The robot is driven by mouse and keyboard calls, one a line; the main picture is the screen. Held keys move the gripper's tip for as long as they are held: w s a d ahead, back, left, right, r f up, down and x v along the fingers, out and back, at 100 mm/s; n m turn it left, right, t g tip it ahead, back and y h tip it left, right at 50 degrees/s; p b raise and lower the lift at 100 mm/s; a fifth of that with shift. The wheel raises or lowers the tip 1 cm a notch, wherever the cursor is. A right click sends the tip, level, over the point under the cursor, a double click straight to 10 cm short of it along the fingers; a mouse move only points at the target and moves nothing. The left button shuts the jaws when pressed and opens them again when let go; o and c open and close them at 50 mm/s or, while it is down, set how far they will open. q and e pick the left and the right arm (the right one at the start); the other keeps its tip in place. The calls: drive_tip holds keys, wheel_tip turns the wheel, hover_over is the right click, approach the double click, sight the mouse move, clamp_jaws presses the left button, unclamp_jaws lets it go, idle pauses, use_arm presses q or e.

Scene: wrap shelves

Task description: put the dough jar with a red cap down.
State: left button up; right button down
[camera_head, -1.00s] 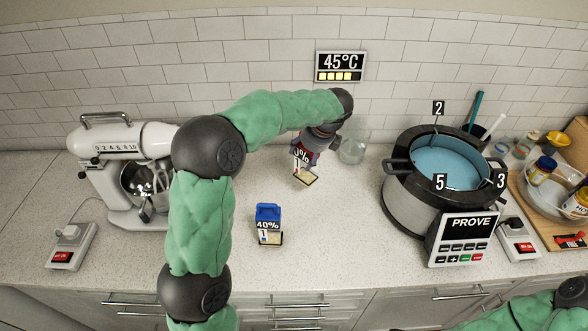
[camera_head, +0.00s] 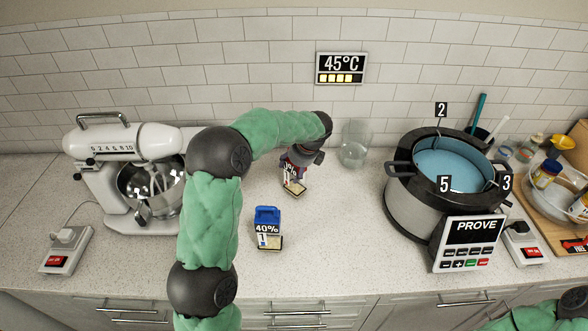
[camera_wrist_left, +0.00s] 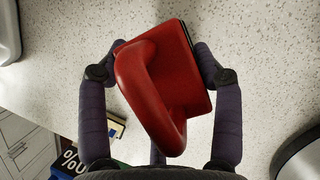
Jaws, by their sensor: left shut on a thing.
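The dough jar with a red cap (camera_head: 293,183) is at the middle of the counter, with a % label partly showing and pale dough at its base. My left gripper (camera_head: 301,160) is shut on it from above and behind. In the left wrist view the red cap (camera_wrist_left: 162,85) with its loop handle fills the space between the two fingers (camera_wrist_left: 160,65). The arm hides part of the jar in the head view, and I cannot tell whether its base touches the counter. My right gripper is out of view.
A blue-capped jar marked 40% (camera_head: 267,228) stands just in front. A clear glass (camera_head: 354,145) is behind to the right. A white stand mixer (camera_head: 130,150) is left; a large pot with blue inside (camera_head: 415,205) is right. Counter between the held jar and pot is clear.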

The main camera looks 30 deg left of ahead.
use_arm(q)
drive_tip(key=o, duration=1.4)
drive_tip(key=shift+c, duration=0.2)
drive_tip(key=p+v, duration=0.2)
drive_tip(key=v, duration=1)
drive_tip(key=shift+p, duration=0.35)
